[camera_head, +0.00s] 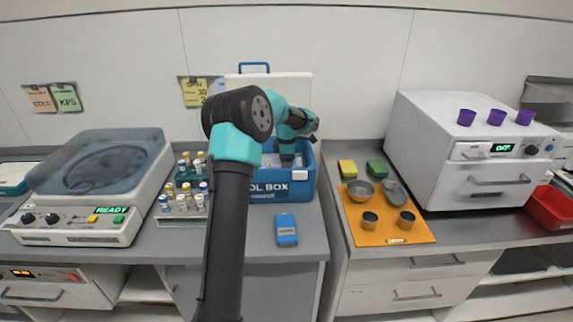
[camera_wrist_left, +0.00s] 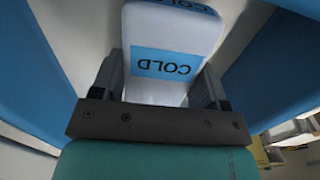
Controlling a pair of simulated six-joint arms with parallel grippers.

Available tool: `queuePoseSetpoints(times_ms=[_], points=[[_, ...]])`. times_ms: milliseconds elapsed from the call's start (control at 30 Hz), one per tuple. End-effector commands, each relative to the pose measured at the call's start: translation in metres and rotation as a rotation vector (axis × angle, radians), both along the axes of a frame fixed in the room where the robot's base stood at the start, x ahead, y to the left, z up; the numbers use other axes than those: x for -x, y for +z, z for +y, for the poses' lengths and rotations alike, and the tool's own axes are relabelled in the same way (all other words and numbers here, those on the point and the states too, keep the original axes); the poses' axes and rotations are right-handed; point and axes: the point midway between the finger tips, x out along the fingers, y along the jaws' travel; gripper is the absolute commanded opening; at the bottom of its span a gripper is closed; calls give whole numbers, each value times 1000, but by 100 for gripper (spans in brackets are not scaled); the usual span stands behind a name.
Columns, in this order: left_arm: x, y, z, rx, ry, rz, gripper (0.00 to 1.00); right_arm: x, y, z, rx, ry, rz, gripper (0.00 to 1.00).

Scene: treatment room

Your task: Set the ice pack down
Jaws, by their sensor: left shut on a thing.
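My left gripper (camera_head: 287,158) reaches down into the blue cool box (camera_head: 262,188), whose front reads "OL BOX" beside my arm. In the left wrist view, my left gripper (camera_wrist_left: 158,95) is shut on the ice pack (camera_wrist_left: 172,30), a white block with a blue "COLD" label. Blue walls of the box show on both sides of it. In the head view I cannot clearly pick out the held pack among the pale things inside the box, nor tell whether it touches the bottom. My right gripper is not in view.
A blue item with a label (camera_head: 286,231) lies on the counter before the box. A vial rack (camera_head: 183,212) and a centrifuge (camera_head: 95,190) stand left. An orange mat (camera_head: 392,236) with metal bowls lies right, beside a white oven-like unit (camera_head: 440,150).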

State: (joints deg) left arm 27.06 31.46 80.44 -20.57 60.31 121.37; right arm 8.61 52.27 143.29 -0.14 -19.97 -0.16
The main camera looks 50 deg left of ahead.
Motion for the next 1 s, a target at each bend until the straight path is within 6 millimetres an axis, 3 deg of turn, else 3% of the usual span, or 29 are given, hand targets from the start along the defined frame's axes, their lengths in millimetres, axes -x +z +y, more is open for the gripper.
queuePoseSetpoints(times_ms=[467, 500, 767, 1000], points=[[0, -11, 0, -1, 0, -1, 39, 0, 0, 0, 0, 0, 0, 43], [0, -12, 0, -1, 0, -1, 69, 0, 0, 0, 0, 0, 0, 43], [0, -11, 0, -1, 0, -1, 93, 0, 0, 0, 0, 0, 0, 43], [0, -11, 0, -1, 0, -1, 93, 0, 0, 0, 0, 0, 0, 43]])
